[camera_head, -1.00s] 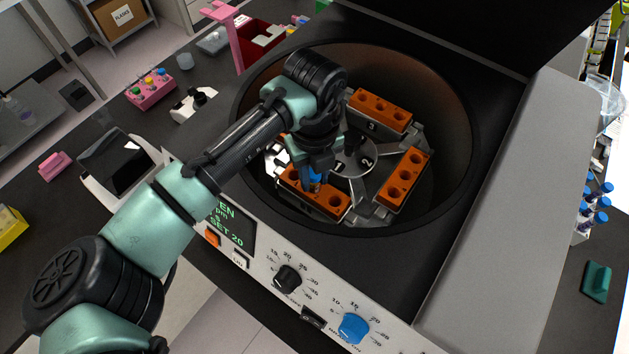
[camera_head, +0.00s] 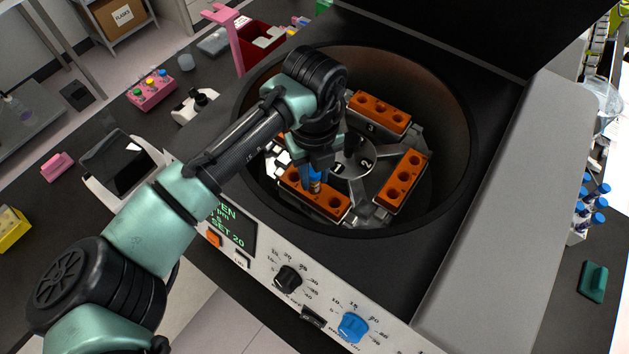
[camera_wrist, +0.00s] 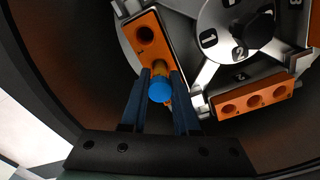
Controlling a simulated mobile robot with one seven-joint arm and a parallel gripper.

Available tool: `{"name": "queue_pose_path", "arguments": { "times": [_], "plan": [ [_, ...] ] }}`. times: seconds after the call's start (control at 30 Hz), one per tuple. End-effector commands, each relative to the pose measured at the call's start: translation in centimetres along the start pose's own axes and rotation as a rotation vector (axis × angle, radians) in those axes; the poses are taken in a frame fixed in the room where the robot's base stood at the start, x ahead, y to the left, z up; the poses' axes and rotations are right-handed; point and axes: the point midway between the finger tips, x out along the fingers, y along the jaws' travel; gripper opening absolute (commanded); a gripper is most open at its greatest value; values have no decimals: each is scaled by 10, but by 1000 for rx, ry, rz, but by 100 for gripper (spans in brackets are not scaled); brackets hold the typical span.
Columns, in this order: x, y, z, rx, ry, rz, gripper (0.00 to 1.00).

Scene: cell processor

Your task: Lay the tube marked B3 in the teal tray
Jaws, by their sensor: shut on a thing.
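A tube with a blue cap (camera_wrist: 159,90) and a yellow-orange body stands at the near-left orange bucket (camera_head: 330,204) inside the open centrifuge. My gripper (camera_head: 314,183) is shut on this tube from above, with one blue finger on each side in the wrist view (camera_wrist: 160,78). The tube's lower end is hidden, so I cannot tell how deep it sits in its hole. No B3 mark is readable. A small teal item (camera_head: 593,282) lies on the bench at the right; I cannot tell whether it is the teal tray.
The centrifuge bowl wall (camera_head: 455,150) surrounds my gripper. Other orange buckets (camera_head: 403,180) sit on the rotor (camera_head: 352,165). The raised lid is behind. Blue-capped tubes (camera_head: 597,203) stand at the right, and a pink rack (camera_head: 152,92) is at the left.

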Motion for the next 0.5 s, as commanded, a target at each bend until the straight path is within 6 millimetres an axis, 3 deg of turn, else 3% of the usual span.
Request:
{"name": "queue_pose_path", "arguments": {
  "times": [0.17, 0.5],
  "plan": [
    [-6, 0, 0, 0, 0, -1, 0],
    [-40, 0, 0, 0, 0, -1, 0]
  ]
}}
